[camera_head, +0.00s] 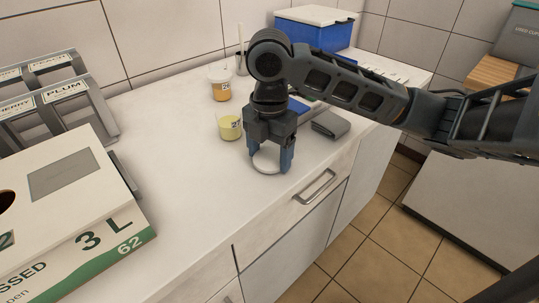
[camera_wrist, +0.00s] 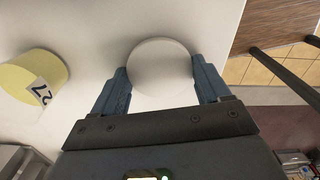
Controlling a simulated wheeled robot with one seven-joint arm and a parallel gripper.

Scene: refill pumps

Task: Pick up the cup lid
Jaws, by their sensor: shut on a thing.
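The cup lid is a white disc (camera_head: 266,159) near the counter's front edge, below my gripper in the head view. In the wrist view the lid (camera_wrist: 162,70) sits between the two blue-grey fingers, which touch or nearly touch its left and right sides. My gripper (camera_head: 272,163) points down and is shut on the lid, at or just above the counter top; the exact height is hard to tell. A yellow cup marked 27 (camera_head: 230,128) stands open just left of my gripper. It also shows at the left of the wrist view (camera_wrist: 32,78).
An orange cup (camera_head: 220,85) stands behind the yellow one. A blue box (camera_head: 312,30) is at the back. A large 3 L carton (camera_head: 70,205) fills the left front. Bare counter (camera_head: 185,150) lies between.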

